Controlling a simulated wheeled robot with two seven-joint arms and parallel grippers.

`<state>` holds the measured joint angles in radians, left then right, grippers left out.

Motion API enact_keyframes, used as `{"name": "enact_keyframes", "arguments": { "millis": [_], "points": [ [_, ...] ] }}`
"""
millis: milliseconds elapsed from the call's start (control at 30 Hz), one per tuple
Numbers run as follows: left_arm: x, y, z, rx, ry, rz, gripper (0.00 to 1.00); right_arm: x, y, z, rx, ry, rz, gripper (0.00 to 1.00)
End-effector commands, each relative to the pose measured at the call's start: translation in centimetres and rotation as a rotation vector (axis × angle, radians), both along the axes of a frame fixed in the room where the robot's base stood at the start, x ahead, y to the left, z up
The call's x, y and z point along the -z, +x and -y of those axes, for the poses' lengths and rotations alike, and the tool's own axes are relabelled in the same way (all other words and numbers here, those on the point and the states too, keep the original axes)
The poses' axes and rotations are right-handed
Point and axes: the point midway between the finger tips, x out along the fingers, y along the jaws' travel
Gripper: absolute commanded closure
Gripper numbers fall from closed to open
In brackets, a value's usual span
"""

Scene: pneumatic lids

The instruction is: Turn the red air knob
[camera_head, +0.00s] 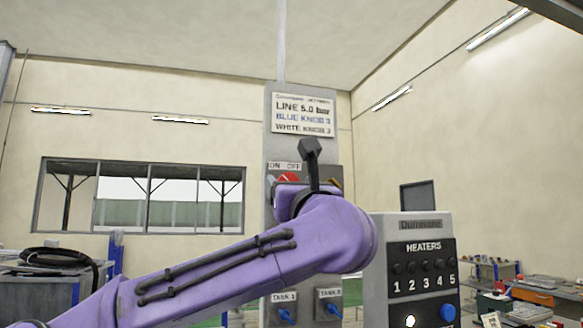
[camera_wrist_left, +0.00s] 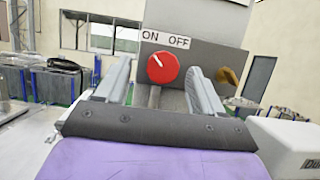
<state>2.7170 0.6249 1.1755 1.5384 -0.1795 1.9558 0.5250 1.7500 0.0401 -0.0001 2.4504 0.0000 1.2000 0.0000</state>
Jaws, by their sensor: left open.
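The red knob (camera_wrist_left: 163,68) is round with a white mark pointing up and left, toward the ON side of the ON/OFF label (camera_wrist_left: 165,39) above it. In the head view the red knob (camera_head: 289,177) shows only in part, above my purple wrist. My left gripper (camera_wrist_left: 158,74) is open, with one grey finger on each side of the knob in the wrist view. I cannot tell whether the fingers touch it or are still short of it. In the head view my own arm hides most of the gripper. My right gripper is not in view.
A brass-coloured part (camera_wrist_left: 229,78) sits right of the knob. Blue TANK knobs (camera_head: 286,315) are low on the same grey panel. A HEATERS box (camera_head: 421,225) with black knobs and a blue button stands to the right. A sign (camera_head: 303,114) hangs above.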

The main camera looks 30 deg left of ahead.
Motion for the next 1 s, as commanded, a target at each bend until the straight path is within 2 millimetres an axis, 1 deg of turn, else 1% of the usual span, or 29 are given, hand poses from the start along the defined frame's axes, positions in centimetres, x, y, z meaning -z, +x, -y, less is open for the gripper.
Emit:
{"name": "enact_keyframes", "arguments": {
  "millis": [33,100,233,433,467,500,567,600,633,1000],
  "points": [
    [-0.8,0.6,-0.6,0.000,-0.001,-0.002,0.32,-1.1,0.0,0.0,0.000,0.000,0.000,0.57],
    [-1.0,1.1,-1.1,0.001,0.000,-0.002,0.32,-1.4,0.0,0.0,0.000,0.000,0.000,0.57],
    [-1.0,1.6,-1.5,0.004,0.001,-0.001,0.32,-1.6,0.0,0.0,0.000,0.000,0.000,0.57],
    [-0.9,1.7,-1.5,0.006,0.002,-0.001,0.32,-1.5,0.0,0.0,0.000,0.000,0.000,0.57],
    [-0.9,1.7,-1.5,0.006,0.002,-0.001,0.35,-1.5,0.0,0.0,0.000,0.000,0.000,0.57],
    [-0.9,1.7,-1.5,0.006,0.002,-0.001,0.48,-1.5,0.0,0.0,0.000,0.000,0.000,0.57],
    [-0.9,1.7,-1.5,0.006,0.002,-0.001,0.68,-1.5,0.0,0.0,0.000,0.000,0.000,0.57],
    [-0.9,1.7,-1.4,0.006,0.002,-0.001,0.81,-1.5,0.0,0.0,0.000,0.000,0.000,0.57],
    [-0.9,1.7,-1.5,0.005,0.003,-0.002,0.88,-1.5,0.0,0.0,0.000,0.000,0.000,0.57],
    [-0.7,1.6,-1.5,0.004,0.033,-0.038,0.88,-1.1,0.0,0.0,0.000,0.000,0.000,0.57]
  ]
}}
